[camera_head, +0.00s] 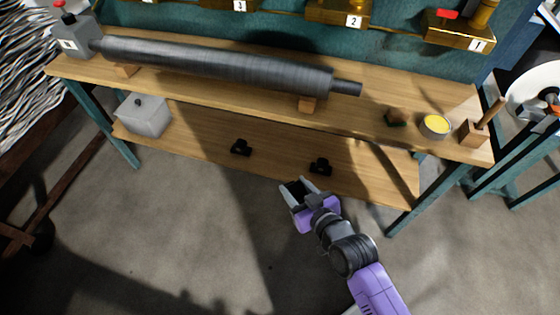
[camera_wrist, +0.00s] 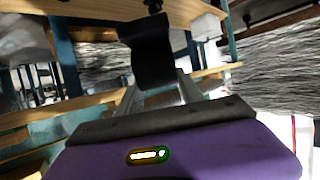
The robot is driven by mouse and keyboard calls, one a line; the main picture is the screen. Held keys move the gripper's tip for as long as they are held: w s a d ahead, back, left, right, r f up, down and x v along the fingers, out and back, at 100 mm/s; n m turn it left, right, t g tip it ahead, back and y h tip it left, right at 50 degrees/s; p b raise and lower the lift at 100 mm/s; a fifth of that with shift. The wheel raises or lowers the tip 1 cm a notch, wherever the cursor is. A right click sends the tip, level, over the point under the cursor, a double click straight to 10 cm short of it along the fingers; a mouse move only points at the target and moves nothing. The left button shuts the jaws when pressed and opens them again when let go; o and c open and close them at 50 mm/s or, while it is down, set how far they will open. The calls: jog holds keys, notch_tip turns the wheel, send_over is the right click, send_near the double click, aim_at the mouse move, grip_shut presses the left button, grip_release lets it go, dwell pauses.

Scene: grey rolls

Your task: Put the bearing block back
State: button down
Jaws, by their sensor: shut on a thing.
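A grey bearing block (camera_head: 75,40) with a red cap and a label stands at the left end of the long grey roll (camera_head: 215,65) on the bench top. The roll's right journal (camera_head: 347,88) is bare. My gripper (camera_head: 297,190) is in front of the lower shelf, below the right part of the roll. It is shut on a dark block (camera_wrist: 152,50), seen between the fingers in the wrist view. The fingers hide part of it, and I cannot tell whether it is a bearing block.
A pale box with a black knob (camera_head: 145,115) and two small black items (camera_head: 241,147) (camera_head: 320,167) sit on the lower shelf (camera_head: 200,150). A yellow-filled tin (camera_head: 435,126) and a wooden block with a handle (camera_head: 474,132) stand at the bench's right end. Numbered brass fixtures line the back.

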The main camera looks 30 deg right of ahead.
jog(key=shift+n+y, duration=0.6)
jog(key=shift+y, duration=0.1)
jog(key=a, duration=0.1)
jog(key=a+f, duration=0.1)
jog(key=a, duration=0.1)
jog(key=a+f, duration=0.1)
jog(key=a, duration=0.1)
jog(key=shift+w+a+f, duration=0.1)
jog(key=shift+w+f, duration=0.1)
jog(key=shift+w, duration=0.05)
